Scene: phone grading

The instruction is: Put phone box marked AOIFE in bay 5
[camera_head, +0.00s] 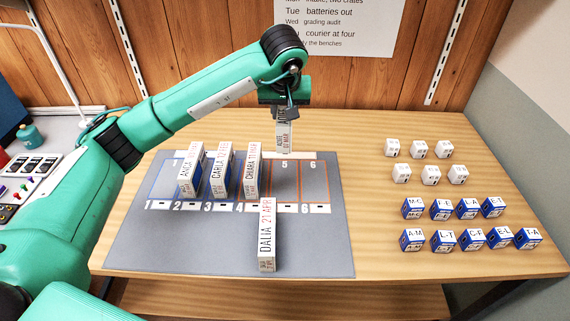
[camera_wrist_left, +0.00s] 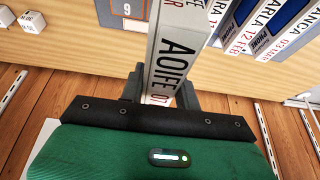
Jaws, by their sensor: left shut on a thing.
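The white phone box marked AOIFE (camera_head: 283,138) is in my left gripper (camera_head: 284,112), at the back of the grey mat. Its label also reads clearly in the left wrist view (camera_wrist_left: 180,45), where my left gripper (camera_wrist_left: 160,88) is shut on its end. In the head view the box hangs upright near the back label of bay 5 (camera_head: 285,184); whether its lower end touches the mat I cannot tell. Bay 5 looks empty, between the CHIARA box (camera_head: 251,172) and bay 6 (camera_head: 313,185). My right gripper is not in view.
Boxes ANCA (camera_head: 189,177) and CARLA (camera_head: 220,172) stand left of CHIARA. White cubes (camera_head: 431,175) and blue cubes (camera_head: 443,240) sit at right. The grey mat (camera_head: 150,245) is clear at front left.

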